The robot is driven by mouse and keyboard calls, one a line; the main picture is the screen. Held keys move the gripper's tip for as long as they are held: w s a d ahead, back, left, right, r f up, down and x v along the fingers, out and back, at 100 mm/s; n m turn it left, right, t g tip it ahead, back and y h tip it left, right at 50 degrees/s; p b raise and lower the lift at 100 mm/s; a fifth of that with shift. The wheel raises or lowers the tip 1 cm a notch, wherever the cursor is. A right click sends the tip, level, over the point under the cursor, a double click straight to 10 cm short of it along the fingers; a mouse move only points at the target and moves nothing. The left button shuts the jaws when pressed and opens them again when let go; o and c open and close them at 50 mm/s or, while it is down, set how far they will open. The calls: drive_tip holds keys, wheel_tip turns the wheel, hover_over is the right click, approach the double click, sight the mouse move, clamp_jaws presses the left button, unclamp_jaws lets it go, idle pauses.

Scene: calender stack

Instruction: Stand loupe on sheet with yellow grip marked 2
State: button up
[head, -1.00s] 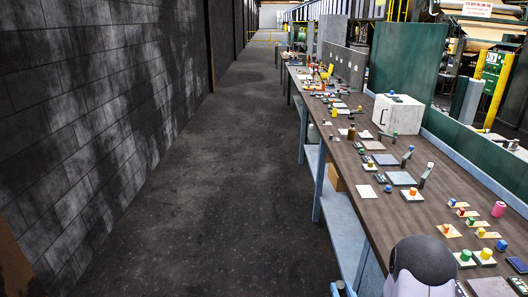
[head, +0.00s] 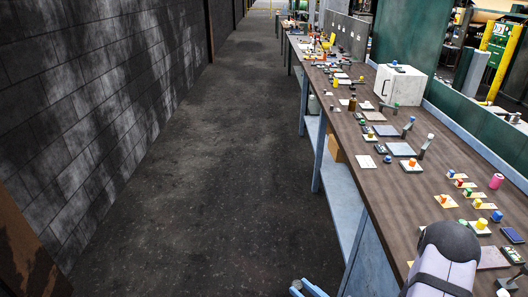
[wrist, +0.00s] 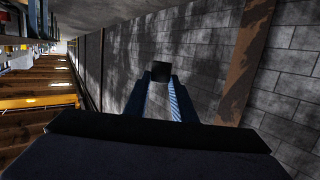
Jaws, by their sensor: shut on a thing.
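In the wrist view my gripper (wrist: 163,105) has its blue fingers closed around a dark, square-ended thing (wrist: 161,70). Its shape is too dark to tell for certain whether it is the loupe. A yellow round grip (head: 482,223) stands on a pale sheet near the bench's front right, beside a green grip. Other small sheets with coloured grips lie around it. Their numbers are too small to read, so I cannot tell which is marked 2.
The long brown bench (head: 435,180) carries several small plates, sheets and tools. A white box (head: 400,84) stands farther back, and a pink cylinder (head: 496,181) near the right edge. A low green panel (head: 480,125) borders the bench's right side. The floor aisle (head: 220,170) is clear.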

drive_tip(key=shift+m+t+h, duration=0.5)
drive_tip(key=shift+m+h, duration=0.2)
drive_tip(key=shift+h, duration=0.1)
drive_tip(key=d, duration=0.2)
drive_tip(key=d+f, duration=0.1)
drive_tip(key=d, duration=0.1)
drive_tip(key=shift+s+f, duration=0.1)
drive_tip(key=shift+s, duration=0.15)
